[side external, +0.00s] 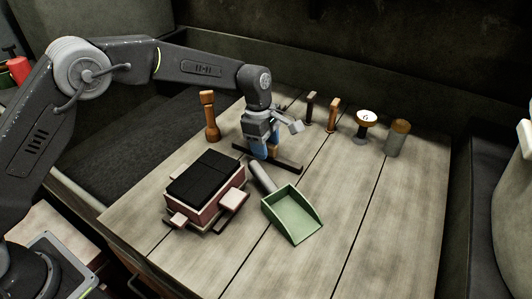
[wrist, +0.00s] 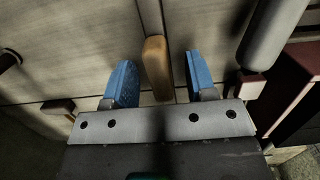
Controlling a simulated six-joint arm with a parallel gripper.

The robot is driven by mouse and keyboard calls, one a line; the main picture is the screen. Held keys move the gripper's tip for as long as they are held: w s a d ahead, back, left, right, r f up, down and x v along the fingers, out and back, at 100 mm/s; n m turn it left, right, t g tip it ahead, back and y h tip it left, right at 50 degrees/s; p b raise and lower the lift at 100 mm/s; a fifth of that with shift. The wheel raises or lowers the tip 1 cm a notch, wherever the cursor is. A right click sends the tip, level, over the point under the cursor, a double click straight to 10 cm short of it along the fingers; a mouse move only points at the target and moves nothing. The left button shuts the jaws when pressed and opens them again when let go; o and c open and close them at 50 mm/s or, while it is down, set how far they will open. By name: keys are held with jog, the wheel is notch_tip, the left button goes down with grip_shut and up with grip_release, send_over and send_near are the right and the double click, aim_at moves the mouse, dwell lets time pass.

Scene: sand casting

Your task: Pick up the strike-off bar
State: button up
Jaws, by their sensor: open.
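The strike-off bar, a long dark bar (side external: 290,166) with a tan wooden grip, lies on the wooden table in the side view, just under my gripper. Its tan grip (wrist: 158,68) shows in the wrist view between my two blue fingers, with a gap on each side. My gripper (side external: 264,153) is open and low over the middle of the bar; in the wrist view its blue fingers (wrist: 158,82) stand apart around the grip. The fingers hide part of the bar in the side view, and I cannot tell exactly how low they reach beside the grip.
A moulding flask with a black top (side external: 206,178) stands in front on the left. A green scoop (side external: 292,215) lies close in front, its grey handle near the bar. A wooden rammer (side external: 210,117) stands behind left. Several small tools stand along the back, including a brown-topped cylinder (side external: 397,139). The right front is clear.

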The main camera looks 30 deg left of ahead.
notch_tip(320, 180, down, 2)
jog(key=shift+d+f, duration=0.1)
jog(key=shift+d, duration=0.05)
grip_shut()
dwell(0.5)
